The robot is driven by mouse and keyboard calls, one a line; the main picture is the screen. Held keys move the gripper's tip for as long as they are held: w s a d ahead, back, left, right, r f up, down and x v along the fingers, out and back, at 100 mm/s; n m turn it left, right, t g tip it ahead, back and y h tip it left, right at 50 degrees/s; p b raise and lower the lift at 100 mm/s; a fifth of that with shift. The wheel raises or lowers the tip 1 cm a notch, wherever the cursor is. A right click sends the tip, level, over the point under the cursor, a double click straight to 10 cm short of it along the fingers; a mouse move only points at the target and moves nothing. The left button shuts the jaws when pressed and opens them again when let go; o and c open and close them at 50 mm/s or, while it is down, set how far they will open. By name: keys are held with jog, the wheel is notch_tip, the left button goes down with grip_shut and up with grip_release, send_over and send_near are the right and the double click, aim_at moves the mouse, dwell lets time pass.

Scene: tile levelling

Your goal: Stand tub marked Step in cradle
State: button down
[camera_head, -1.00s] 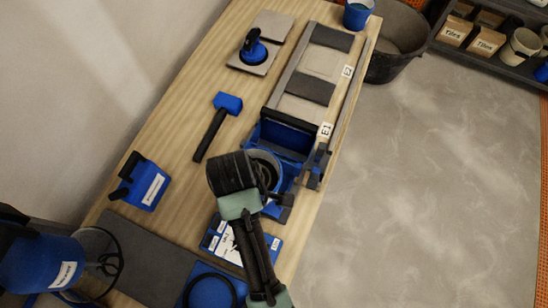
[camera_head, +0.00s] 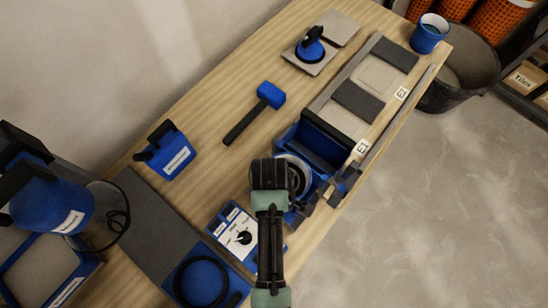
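I cannot read the word Step on anything, so I cannot tell for sure which tub it is. No cradle can be clearly identified.
A levelling frame marked E1 (camera_head: 349,122) runs along the right edge. A mallet (camera_head: 269,95), suction cup (camera_head: 311,45), labelled blue holder (camera_head: 168,150) and dial box (camera_head: 236,233) lie on the table (camera_head: 215,95). A dark bucket (camera_head: 462,75) stands beyond.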

jog(key=shift+w+f, duration=0.15)
jog(key=shift+f, duration=0.15)
jog(key=c, duration=1.5)
grip_release()
jog(key=shift+f, duration=0.25)
jog(key=o, duration=0.4)
